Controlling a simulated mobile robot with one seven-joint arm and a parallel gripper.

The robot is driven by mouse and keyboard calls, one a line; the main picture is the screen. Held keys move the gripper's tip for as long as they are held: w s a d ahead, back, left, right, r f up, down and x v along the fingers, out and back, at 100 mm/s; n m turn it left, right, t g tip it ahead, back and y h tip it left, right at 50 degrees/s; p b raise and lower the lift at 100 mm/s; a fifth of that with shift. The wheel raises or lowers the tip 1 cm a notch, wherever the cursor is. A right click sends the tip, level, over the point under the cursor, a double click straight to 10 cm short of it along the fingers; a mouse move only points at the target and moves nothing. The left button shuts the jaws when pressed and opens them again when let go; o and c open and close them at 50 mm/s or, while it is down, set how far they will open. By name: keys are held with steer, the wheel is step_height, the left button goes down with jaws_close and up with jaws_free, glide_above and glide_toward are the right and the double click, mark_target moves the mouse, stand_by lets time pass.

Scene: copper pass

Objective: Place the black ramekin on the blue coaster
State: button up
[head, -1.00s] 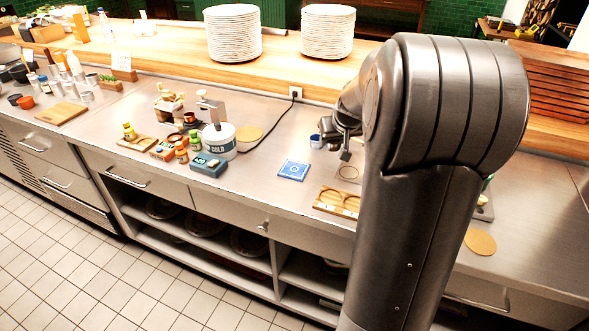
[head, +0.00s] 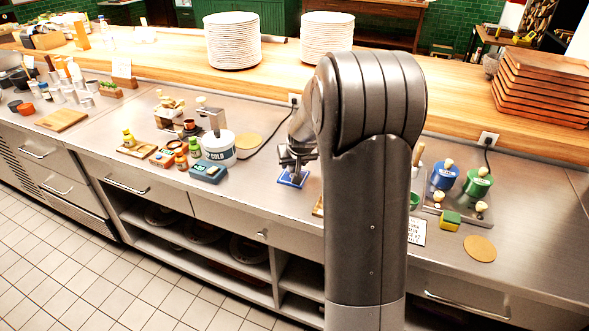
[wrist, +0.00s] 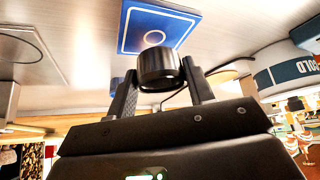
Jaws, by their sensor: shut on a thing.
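The black ramekin (wrist: 158,68) is between the two fingers of my gripper (wrist: 162,80) in the wrist view. My gripper, also in the head view (head: 292,160), is shut on it. The blue coaster (head: 291,178) is a square with white markings, lying on the steel counter under my gripper. I cannot tell whether the ramekin touches the coaster. In the head view the ramekin cannot be made out against the dark gripper.
A white COLD tub (head: 218,147) and a blue-grey box (head: 208,172) stand left of the coaster. A wooden tray (head: 318,207) is mostly hidden by my arm. Counter just left of the coaster is clear.

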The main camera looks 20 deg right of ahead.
steer(key=shift+f, duration=1.3)
steer(key=shift+f, duration=0.1)
steer(key=o, duration=1)
